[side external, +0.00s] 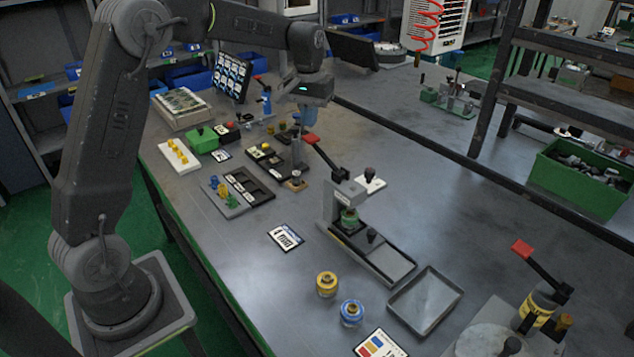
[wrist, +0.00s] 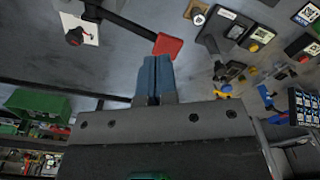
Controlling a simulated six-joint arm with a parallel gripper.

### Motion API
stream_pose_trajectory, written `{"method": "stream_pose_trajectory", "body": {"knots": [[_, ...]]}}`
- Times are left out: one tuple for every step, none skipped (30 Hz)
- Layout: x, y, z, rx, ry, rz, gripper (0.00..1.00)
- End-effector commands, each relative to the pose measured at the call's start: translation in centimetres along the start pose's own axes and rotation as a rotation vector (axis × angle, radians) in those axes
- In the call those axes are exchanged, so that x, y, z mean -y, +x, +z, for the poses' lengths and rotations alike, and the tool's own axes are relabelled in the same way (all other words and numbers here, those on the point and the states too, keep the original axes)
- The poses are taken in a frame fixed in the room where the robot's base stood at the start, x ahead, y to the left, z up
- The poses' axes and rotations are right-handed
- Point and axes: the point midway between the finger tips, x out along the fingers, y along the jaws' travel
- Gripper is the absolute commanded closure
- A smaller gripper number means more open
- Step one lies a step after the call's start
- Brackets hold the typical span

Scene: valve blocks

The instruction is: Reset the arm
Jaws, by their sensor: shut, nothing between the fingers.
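My gripper (side external: 309,116) is raised above the far middle of the grey workbench (side external: 250,290), with the arm reaching across from its base at the left. Its blue fingers (wrist: 156,66) are together in the wrist view and hold nothing. A lever press with a red-tipped handle (side external: 310,139) stands just to the right of the gripper and nearer the camera. The red tip (wrist: 168,45) shows close beside the fingertips in the wrist view; I cannot tell the gap. A green valve part (side external: 349,216) sits in the press.
Black part trays (side external: 262,192), a green box (side external: 203,139) and a white tray with yellow pieces (side external: 166,162) lie left of the press. Yellow (side external: 326,284) and blue (side external: 351,312) round parts and an empty metal tray (side external: 426,301) are in front.

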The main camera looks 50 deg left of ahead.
Motion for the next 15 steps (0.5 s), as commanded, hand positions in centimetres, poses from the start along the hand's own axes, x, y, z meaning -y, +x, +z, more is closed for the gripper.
{"method": "stream_pose_trajectory", "body": {"knots": [[-0.5,-1.5,1.4,-0.024,0.023,0.006,1.00],[-0.7,-2.2,2.3,-0.038,0.038,0.009,1.00],[-1.0,-3.3,3.7,-0.060,0.061,0.014,1.00],[-1.2,-4.0,4.8,-0.075,0.079,0.018,1.00],[-1.3,-4.7,5.9,-0.092,0.096,0.022,1.00],[-1.5,-5.5,7.5,-0.113,0.119,0.027,1.00],[-1.6,-6.1,8.6,-0.128,0.138,0.031,1.00],[-1.7,-6.6,9.8,-0.145,0.155,0.035,1.00],[-1.8,-7.1,11.3,-0.165,0.178,0.041,1.00],[-1.8,-7.5,12.5,-0.182,0.195,0.045,1.00],[-1.8,-7.8,13.7,-0.198,0.213,0.049,1.00],[-1.7,-8.2,15.3,-0.219,0.236,0.055,1.00],[-1.7,-8.4,16.5,-0.235,0.252,0.059,1.00],[-1.6,-8.5,17.7,-0.251,0.269,0.064,1.00],[-1.4,-8.6,19.2,-0.273,0.294,0.070,1.00]]}}
